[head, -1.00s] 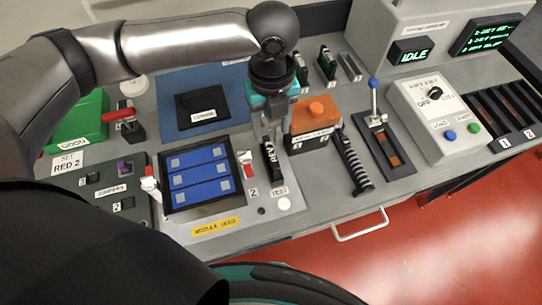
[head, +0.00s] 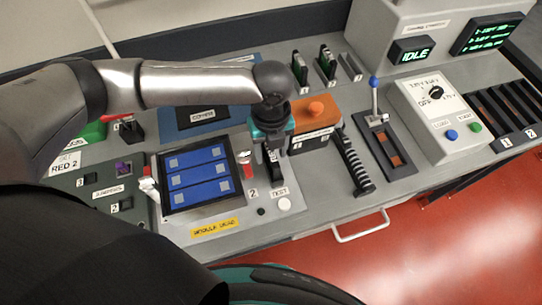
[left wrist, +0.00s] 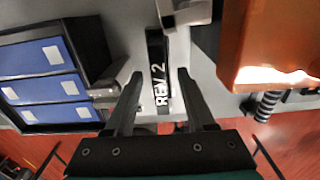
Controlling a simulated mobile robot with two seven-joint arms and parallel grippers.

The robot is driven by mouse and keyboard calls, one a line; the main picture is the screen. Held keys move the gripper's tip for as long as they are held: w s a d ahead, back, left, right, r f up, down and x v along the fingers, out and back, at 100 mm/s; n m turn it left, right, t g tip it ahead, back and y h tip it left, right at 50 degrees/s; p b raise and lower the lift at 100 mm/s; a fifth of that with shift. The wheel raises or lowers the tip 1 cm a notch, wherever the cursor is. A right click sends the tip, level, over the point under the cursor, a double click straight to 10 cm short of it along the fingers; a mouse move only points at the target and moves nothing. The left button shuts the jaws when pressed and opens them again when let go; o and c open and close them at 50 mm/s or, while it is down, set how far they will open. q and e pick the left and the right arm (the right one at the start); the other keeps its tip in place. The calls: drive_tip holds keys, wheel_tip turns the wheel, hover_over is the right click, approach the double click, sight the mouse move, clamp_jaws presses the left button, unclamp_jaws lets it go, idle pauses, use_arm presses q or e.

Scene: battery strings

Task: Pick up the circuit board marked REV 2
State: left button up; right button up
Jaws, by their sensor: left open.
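The black piece marked REV 2 (left wrist: 158,70) shows in the left wrist view, its white lettering running along it. In the head view it (head: 273,165) is mostly hidden by my left gripper (head: 268,148). My left gripper is open and comes down over it. In the left wrist view its two fingertips (left wrist: 160,76) lie on either side of the piece, with grey panel showing on both sides. I cannot tell how far above the piece the fingertips are. My right gripper is not in view.
The framed blue modules (head: 200,172) are to the left. The orange-topped box (head: 312,115) stands close on the right, with a black coiled handle (head: 355,165) beyond. A red lever (head: 246,165) is just left of the gripper.

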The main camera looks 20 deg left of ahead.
use_arm(q)
clamp_jaws()
drive_tip(key=shift+r, duration=0.15)
idle(0.6)
